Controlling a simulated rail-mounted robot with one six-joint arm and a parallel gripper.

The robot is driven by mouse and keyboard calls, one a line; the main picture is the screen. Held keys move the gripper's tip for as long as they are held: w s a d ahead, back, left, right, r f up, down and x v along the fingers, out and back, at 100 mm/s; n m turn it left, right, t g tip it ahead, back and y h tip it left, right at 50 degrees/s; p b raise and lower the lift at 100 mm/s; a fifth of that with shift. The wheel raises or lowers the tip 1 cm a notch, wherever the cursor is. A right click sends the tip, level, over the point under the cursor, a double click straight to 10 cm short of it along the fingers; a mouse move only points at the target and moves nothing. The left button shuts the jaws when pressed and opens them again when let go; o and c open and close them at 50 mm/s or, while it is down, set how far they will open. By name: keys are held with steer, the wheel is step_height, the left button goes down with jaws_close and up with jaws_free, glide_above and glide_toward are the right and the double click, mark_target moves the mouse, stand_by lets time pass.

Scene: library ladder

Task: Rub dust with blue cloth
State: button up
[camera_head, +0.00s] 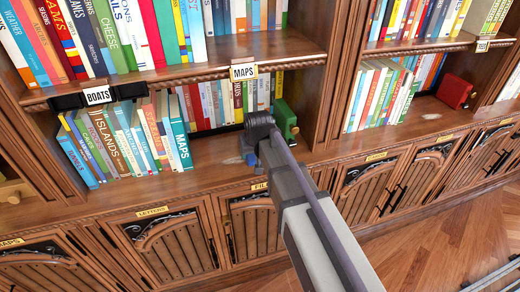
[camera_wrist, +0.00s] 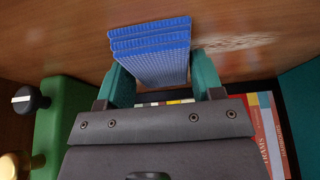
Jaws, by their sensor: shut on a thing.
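My gripper (camera_wrist: 162,84) is shut on a folded blue cloth (camera_wrist: 150,40), held between its two teal fingers in the wrist view. The cloth is close to the wooden shelf board; whether it touches is unclear. A pale dust patch (camera_wrist: 236,43) lies on the board just right of the cloth. In the head view my gripper (camera_head: 251,150) is low over the front of the middle bay's shelf, with a bit of the cloth (camera_head: 251,159) showing. The dust (camera_head: 232,160) shows faintly left of it. Another pale patch (camera_head: 431,116) lies on the right bay's shelf.
A green object (camera_head: 285,119) stands right of my gripper; it shows with a black knob in the wrist view (camera_wrist: 62,125). Books (camera_head: 120,140) fill the shelf's left side. A red object (camera_head: 455,91) stands in the right bay. The shelf above carries a MAPS label (camera_head: 243,72).

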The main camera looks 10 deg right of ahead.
mark_target(220, 161)
steer(key=shift+s+a, duration=0.15)
steer(key=shift+a, duration=1.15)
steer(key=shift+s+a, duration=0.2)
steer(key=shift+a, duration=1.15)
steer(key=shift+s+a, duration=0.15)
steer(key=shift+a, duration=1.15)
steer(key=shift+s+a, duration=0.15)
steer(key=shift+a, duration=0.6)
steer(key=shift+s+a, duration=0.15)
steer(key=shift+a, duration=0.6)
step_height(220, 161, up, 6)
steer(key=p, duration=0.6)
steer(key=shift+a+f, duration=0.1)
step_height(220, 161, up, 3)
steer(key=p, duration=0.3)
